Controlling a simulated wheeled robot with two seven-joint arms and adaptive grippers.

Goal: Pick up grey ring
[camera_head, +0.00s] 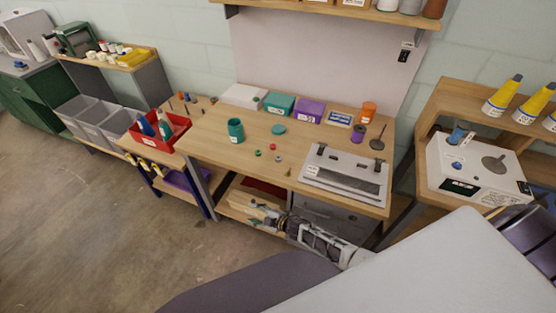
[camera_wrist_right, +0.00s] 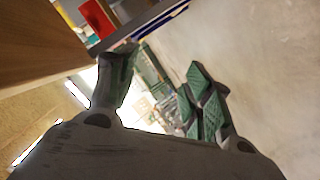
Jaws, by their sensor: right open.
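Several small rings and parts lie near the middle of the wooden workbench (camera_head: 215,150). One looks like the grey ring (camera_head: 278,158), though it is too small to be sure. A green ring (camera_head: 258,153) and a red ring (camera_head: 273,147) lie close to it. My left gripper is not in view.
A grey-white slotted device (camera_head: 347,172) stands on the bench's right side. A red bin (camera_head: 178,130) is at left. The bench's front left is clear.

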